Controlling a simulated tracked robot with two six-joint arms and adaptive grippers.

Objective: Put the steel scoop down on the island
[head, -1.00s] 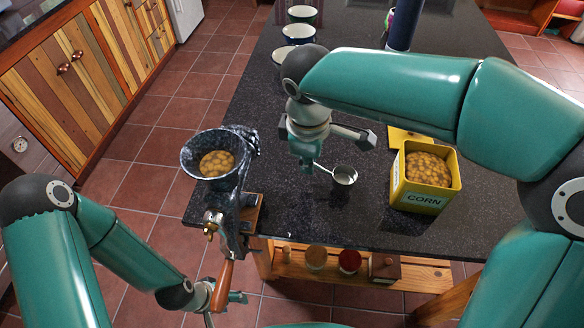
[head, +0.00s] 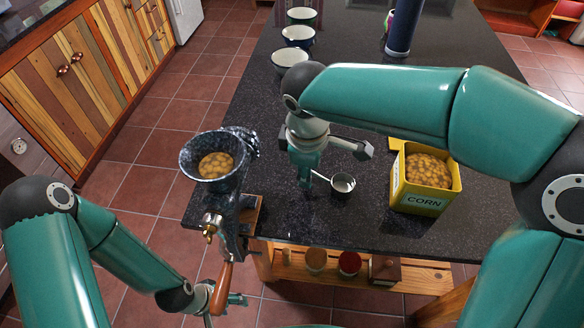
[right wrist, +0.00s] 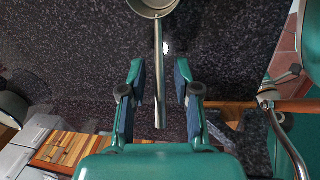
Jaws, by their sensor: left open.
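The steel scoop (head: 342,183) is low over or on the dark speckled island (head: 290,215), left of the corn tin; I cannot tell for certain that it rests there. Its cup is at the top of the right wrist view (right wrist: 153,5), with the handle pointing down the picture. My right gripper (head: 308,183) is at the handle. In the right wrist view its two fingers (right wrist: 160,80) stand apart either side of the handle, with a gap on both sides. My left gripper (head: 232,300) is open beside the grinder's wooden crank handle (head: 222,290), partly hidden.
A grinder (head: 225,205) with a speckled hopper of corn is clamped at the island's front left corner. A yellow corn tin (head: 420,203) stands right of the scoop. Several enamel bowls (head: 297,36) and a dark blue cylinder (head: 401,30) stand farther back. Jars (head: 316,260) sit on the shelf below.

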